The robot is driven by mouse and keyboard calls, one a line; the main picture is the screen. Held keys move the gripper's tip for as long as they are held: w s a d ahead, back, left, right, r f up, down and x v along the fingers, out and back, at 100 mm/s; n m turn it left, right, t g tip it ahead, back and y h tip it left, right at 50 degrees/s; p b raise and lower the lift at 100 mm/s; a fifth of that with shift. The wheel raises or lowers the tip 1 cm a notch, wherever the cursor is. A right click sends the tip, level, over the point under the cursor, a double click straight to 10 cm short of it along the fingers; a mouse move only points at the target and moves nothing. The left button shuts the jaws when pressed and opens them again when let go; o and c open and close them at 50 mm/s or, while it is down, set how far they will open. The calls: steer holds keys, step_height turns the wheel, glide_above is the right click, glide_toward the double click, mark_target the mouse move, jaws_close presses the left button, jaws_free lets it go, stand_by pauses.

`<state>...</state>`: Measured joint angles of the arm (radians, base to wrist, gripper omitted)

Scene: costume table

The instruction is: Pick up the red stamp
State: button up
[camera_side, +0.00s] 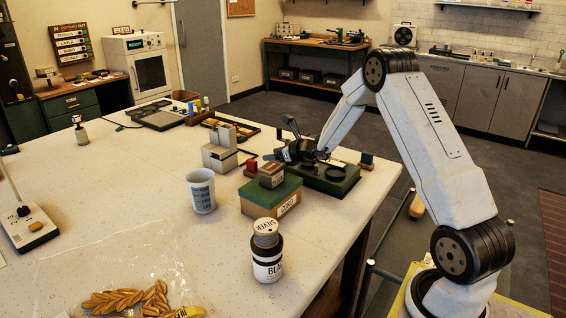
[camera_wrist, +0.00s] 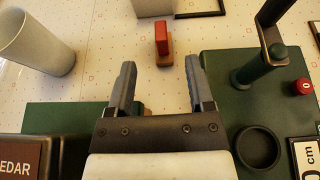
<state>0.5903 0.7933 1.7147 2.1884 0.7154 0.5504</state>
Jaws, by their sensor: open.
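The red stamp (camera_wrist: 162,40) stands upright on the table in the wrist view, a red block on a wooden base. In the side view it is a small reddish shape (camera_side: 251,165) beside the grey box. My gripper (camera_wrist: 158,75) is open and empty, and its two fingers point toward the stamp. The stamp lies beyond the fingertips, roughly in line with the gap between them. In the side view my gripper (camera_side: 268,157) is to the right of the stamp, near the green press.
The green press (camera_wrist: 222,68) with its upright lever stands close on the right. A green box (camera_side: 272,196) with a smaller box on top is close by. A white cup (camera_wrist: 36,42) is at left, a grey box (camera_side: 219,157) beyond. A black-labelled bottle (camera_side: 267,258) stands nearer the side camera.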

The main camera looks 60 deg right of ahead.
mark_target(249, 160)
steer(key=shift+f, duration=0.25)
steer(key=shift+w, duration=0.1)
steer(key=shift+x, duration=3.3)
steer(key=shift+w+f, duration=0.1)
steer(key=shift+f, duration=0.05)
steer(key=shift+x, duration=2.45)
steer(key=shift+f, duration=0.15)
jaws_close()
